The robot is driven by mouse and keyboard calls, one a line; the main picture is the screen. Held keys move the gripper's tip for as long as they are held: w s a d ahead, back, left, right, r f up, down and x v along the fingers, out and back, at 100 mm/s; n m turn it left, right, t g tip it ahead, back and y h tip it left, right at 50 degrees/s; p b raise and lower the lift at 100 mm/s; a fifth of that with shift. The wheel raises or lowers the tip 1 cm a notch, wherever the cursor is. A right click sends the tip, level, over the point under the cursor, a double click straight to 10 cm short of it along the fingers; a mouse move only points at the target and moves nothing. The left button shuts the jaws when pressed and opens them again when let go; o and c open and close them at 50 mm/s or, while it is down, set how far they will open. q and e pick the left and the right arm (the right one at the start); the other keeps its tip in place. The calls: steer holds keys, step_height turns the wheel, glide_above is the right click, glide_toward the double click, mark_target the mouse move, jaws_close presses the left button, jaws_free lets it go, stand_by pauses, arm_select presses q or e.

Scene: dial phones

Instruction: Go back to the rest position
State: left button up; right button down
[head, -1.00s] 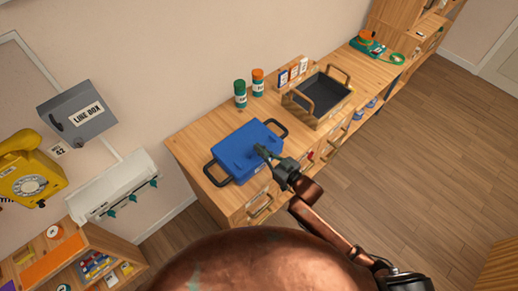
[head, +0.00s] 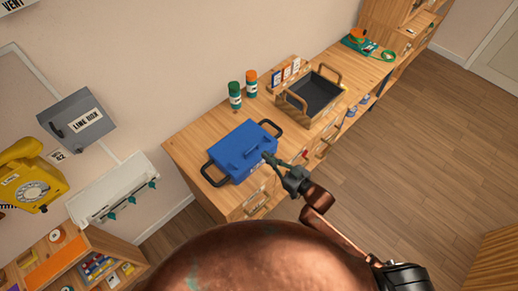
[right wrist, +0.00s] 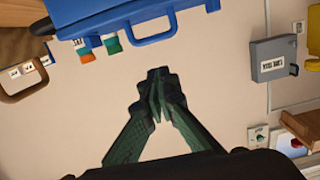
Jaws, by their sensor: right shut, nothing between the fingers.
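My right gripper (head: 270,160) is shut and empty in the head view, at the front right side of the blue lidded box (head: 240,148) with black side handles. I cannot tell whether it touches the box. In the right wrist view the closed fingertips (right wrist: 158,80) point at the pale wall, and the blue box (right wrist: 110,18) is at the top edge. My left gripper is not in view.
The wooden counter (head: 200,140) also holds two capped bottles (head: 235,96) and a wooden tray (head: 296,104) with a dark inside. A yellow dial phone (head: 35,178) and a grey line box (head: 78,122) are on the left wall. Open floor (head: 430,150) lies right.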

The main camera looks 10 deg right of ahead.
steer(key=shift+v, duration=1.05)
steer(key=shift+f, duration=0.25)
